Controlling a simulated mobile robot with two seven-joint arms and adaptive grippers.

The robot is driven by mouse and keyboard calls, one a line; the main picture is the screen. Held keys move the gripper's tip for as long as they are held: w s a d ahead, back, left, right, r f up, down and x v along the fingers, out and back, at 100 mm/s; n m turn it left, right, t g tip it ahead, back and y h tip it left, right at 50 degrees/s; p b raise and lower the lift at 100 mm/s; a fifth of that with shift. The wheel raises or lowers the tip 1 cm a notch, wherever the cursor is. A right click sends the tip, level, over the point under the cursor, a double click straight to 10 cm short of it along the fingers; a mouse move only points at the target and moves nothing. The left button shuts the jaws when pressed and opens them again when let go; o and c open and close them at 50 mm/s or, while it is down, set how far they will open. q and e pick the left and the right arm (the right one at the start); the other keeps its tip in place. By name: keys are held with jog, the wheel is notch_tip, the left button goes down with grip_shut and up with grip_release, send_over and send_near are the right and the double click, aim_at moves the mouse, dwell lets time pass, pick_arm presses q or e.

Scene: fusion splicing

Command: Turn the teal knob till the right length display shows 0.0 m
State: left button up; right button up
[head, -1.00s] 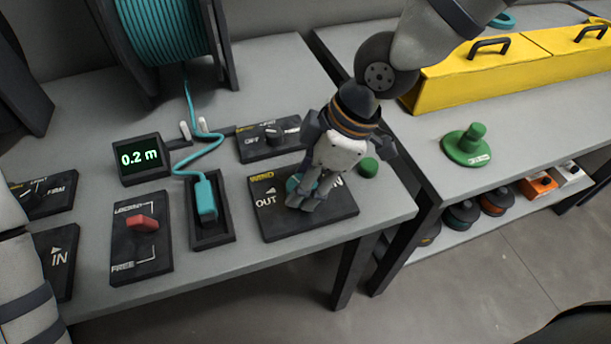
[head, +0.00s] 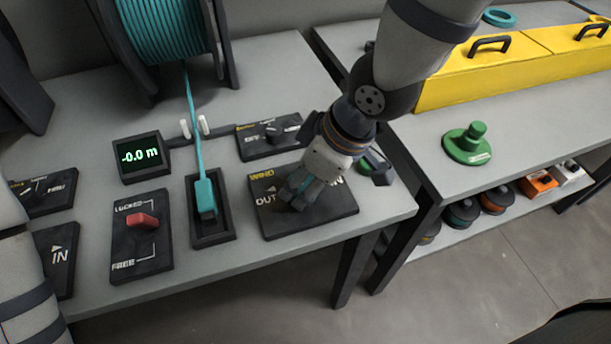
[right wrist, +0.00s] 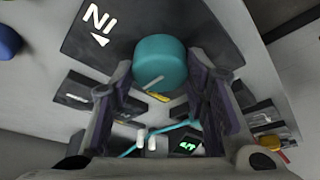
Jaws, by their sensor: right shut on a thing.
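The length display (head: 140,156) on the left part of the bench reads -0.0 m in green. It shows small and hard to read in the right wrist view (right wrist: 188,146). My right gripper (head: 298,197) is shut on the teal knob (right wrist: 160,62) of the WIND panel (head: 335,205), marked OUT on its left. The gripper hides most of the knob in the head view. In the right wrist view the fingers stand on either side of the round knob. The teal cable (head: 196,135) runs straight from the spool (head: 167,30) to a teal connector (head: 205,193) in a black holder. My left gripper is out of view.
A LOCKED/FREE panel with a red switch (head: 142,221) sits left of the holder. Another dial panel (head: 270,138) is behind the WIND panel.

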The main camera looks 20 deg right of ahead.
aim_at(321, 201)
jog(key=o, duration=1.1)
jog(key=shift+o, duration=0.2)
jog(key=v, duration=0.7)
jog(key=shift+r, duration=0.25)
